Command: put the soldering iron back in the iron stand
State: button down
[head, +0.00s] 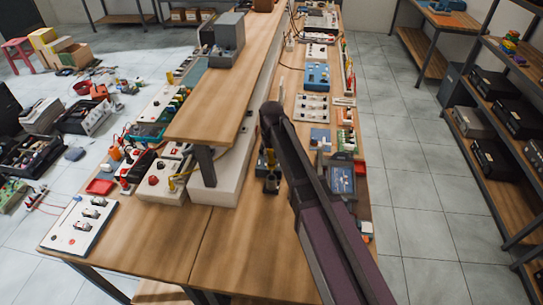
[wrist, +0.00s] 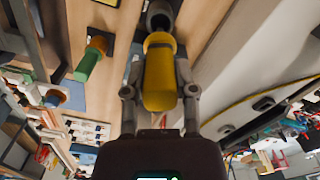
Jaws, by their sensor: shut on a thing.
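The soldering iron has a yellow handle (wrist: 160,82), which sits between the two fingers of my gripper (wrist: 160,92) in the wrist view. My gripper is shut on it. The iron's far end points at the dark round mouth of the iron stand (wrist: 159,14). My arm hides most of the gripper in the head view.
A meter with a screen (head: 341,179) lies to the right. The front bench (head: 235,250) is clear.

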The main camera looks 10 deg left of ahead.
aim_at(271, 167)
jog(key=shift+f+b, duration=2.8)
jog(key=shift+f, duration=0.15)
jog(key=shift+c, duration=1.7)
grip_release()
jog(key=o, duration=0.3)
jog(key=shift+o, duration=0.2)
jog(key=shift+r, duration=0.1)
jog(key=shift+r+p, duration=3.45)
jog(key=shift+p, duration=0.1)
